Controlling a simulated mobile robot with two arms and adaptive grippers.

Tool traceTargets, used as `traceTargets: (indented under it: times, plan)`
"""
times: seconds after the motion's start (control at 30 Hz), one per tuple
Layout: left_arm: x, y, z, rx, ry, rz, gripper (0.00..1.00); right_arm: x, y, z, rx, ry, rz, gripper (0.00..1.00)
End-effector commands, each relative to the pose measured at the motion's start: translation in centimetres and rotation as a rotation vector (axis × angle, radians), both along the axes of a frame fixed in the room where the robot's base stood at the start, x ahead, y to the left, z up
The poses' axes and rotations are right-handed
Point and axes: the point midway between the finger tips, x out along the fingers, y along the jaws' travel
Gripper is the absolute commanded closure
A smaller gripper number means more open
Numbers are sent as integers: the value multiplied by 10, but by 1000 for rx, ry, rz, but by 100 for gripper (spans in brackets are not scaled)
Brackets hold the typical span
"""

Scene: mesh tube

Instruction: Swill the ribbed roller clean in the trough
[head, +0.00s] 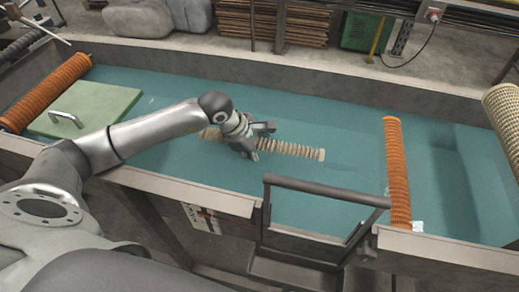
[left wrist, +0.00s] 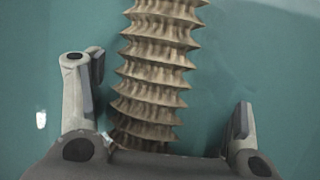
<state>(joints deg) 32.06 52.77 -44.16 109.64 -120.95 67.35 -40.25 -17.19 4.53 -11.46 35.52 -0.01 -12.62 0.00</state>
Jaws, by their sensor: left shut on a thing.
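The ribbed roller (head: 290,149) is beige with deep ridges and lies level, lengthwise, in the blue-green water of the trough (head: 300,75). In the left wrist view the ribbed roller (left wrist: 155,75) runs up between my fingers, leaning slightly. My left gripper (head: 263,141) is shut on it near its middle, from above. The fingers also show on either side of it in the left wrist view (left wrist: 164,85). Part of the roller is hidden behind the gripper. I cannot tell how deep it sits in the water. My right gripper is not in view.
An orange ribbed roller (head: 397,175) spans the trough at right; another (head: 45,93) lies at the left end. A green panel with a handle (head: 95,108) covers part of the left side. A dark rail frame (head: 325,190) stands at the front edge. Water between is open.

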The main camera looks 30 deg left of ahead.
Motion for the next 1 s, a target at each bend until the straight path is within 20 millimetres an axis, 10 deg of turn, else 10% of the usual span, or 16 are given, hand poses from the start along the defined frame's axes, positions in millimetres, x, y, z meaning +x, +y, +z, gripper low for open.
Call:
traceTargets:
  times: [1.0]
  plan:
    - [-33,-16,-6,-17,4,-10,82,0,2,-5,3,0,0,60]
